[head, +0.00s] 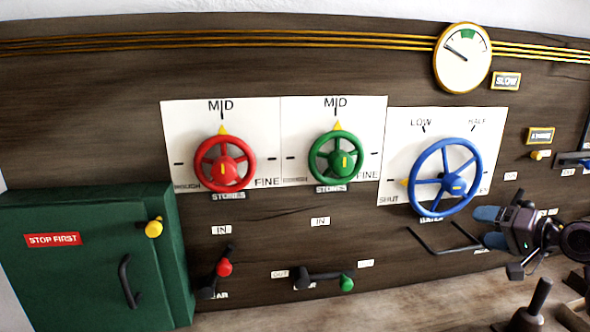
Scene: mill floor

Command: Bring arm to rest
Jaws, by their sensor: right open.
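My right gripper (491,227) comes in from the right edge, with its two blue fingertips apart and nothing visible between them. It is just below and right of the blue handwheel (415,181); I cannot tell whether it touches the wheel. The blue wheel sits on a white plate marked LOW, HALF and SHUT, with a yellow pointer on its left near SHUT. The red handwheel (204,173) and the green handwheel (315,169) each have a yellow pointer up at MID. My left gripper is not in view.
A dark bent bar (440,252) sticks out left of my right gripper. A red-knobbed lever (224,268) and a green-knobbed lever (347,283) are low on the wooden panel. A green cabinet (70,285) stands at left. A round gauge (462,70) is above.

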